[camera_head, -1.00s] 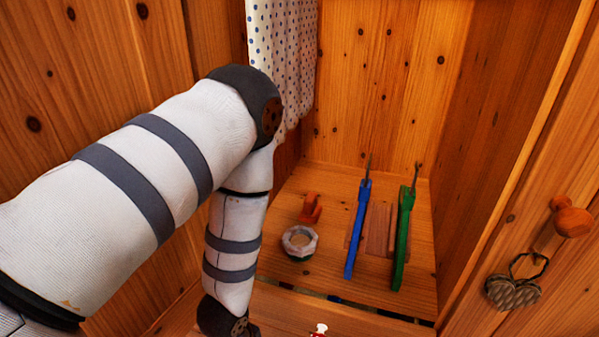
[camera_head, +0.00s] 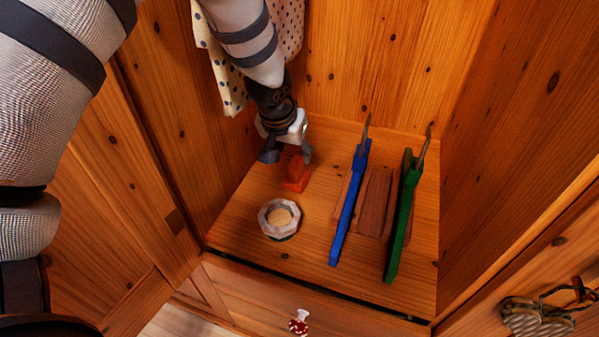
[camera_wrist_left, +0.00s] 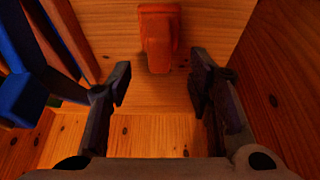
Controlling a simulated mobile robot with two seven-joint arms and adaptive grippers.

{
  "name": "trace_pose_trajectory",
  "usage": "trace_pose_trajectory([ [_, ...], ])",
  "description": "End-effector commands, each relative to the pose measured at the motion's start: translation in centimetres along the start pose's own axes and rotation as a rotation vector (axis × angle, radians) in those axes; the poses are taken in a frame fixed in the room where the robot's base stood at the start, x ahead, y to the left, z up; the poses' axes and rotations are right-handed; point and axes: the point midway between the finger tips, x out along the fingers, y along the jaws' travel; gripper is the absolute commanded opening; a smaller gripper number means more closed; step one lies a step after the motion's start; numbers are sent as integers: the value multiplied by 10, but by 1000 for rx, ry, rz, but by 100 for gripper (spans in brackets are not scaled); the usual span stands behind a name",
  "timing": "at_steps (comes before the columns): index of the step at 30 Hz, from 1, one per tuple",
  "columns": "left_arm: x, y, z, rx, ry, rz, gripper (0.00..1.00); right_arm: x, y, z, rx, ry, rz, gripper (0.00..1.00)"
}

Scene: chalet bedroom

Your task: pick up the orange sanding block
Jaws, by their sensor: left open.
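The orange sanding block (camera_head: 296,175) stands on the wooden shelf toward its back left. My left gripper (camera_head: 286,156) is right behind and above it in the head view, with its fingers spread. In the left wrist view the block (camera_wrist_left: 158,38) shows at the top centre, in line with the gap of the open left gripper (camera_wrist_left: 158,88). The block lies beyond the fingertips and neither finger clearly touches it. My right gripper is in neither view.
A round pale dish-like thing (camera_head: 280,218) sits in front of the block. To the right are a blue-handled tool (camera_head: 347,210), a brown wooden block (camera_head: 375,200) and a green-handled tool (camera_head: 400,225). A dotted curtain (camera_head: 228,80) hangs at the left; wooden walls enclose the shelf.

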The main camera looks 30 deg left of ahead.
Motion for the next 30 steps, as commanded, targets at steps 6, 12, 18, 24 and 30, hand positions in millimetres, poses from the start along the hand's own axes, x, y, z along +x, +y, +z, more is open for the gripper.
trace_pose_trajectory([
  [6,36,0,1,2,-3,0,47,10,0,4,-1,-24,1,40],
  [12,61,1,-1,1,1,1,47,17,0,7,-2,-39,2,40],
  [18,60,1,-2,0,5,2,47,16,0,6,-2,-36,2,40],
  [24,60,1,-2,0,4,2,1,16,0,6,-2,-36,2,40],
  [30,59,1,-2,1,4,2,0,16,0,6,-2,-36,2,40],
])
